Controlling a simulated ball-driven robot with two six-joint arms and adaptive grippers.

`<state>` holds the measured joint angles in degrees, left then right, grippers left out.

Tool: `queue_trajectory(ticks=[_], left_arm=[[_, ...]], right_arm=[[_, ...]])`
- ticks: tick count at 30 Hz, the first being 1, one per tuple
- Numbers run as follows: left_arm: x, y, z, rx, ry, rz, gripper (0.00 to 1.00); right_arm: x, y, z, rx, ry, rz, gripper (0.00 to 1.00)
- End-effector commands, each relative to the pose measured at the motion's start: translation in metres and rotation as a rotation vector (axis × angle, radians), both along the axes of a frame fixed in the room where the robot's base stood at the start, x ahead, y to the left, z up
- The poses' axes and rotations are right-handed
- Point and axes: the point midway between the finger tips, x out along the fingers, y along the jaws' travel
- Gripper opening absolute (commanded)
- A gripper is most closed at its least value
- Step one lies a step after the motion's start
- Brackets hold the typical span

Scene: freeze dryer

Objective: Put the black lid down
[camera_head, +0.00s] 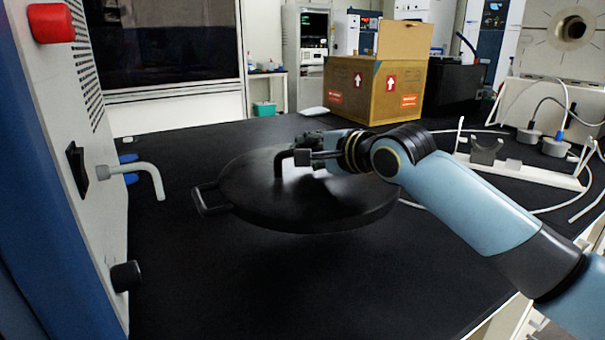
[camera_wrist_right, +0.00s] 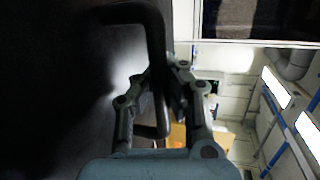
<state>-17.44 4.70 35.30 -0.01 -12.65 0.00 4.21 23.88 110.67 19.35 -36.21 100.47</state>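The black lid (camera_head: 315,207) is a round dark disc with a bent bar handle (camera_head: 281,162) on top and a small side handle (camera_head: 206,198) at its left edge. It is roughly level over the black table (camera_head: 230,290); the dark surfaces make it hard to tell whether it touches. My right gripper (camera_head: 308,157) reaches in from the right and is closed on the bar handle. In the right wrist view, the fingers of my right gripper (camera_wrist_right: 158,88) are on both sides of the handle (camera_wrist_right: 155,45). My left gripper is not in view.
A white machine panel with a bent pipe (camera_head: 142,169) and a black knob (camera_head: 126,276) stands at the left. A cardboard box (camera_head: 376,91) is behind the lid. A white stand (camera_head: 525,172) and cables lie at the right. The front of the table is clear.

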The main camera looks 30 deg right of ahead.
Motion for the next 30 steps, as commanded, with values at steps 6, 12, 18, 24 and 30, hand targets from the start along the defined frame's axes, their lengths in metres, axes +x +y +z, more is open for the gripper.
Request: queue_trajectory(ticks=[6,12,18,24,30], left_arm=[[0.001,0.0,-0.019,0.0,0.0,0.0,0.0],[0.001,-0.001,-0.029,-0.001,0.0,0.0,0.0],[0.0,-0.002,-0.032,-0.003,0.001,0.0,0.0],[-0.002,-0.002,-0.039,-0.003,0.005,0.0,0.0],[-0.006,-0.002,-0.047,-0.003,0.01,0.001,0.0]], right_arm=[[0.048,0.006,-0.027,0.003,-0.01,0.001,0.0],[0.08,0.008,-0.045,0.0,-0.01,0.0,0.0],[0.09,0.01,-0.05,-0.002,-0.011,0.002,0.0],[0.09,0.01,-0.07,0.0,-0.007,0.002,0.0],[0.09,0.009,-0.091,-0.001,-0.01,0.001,0.0]])
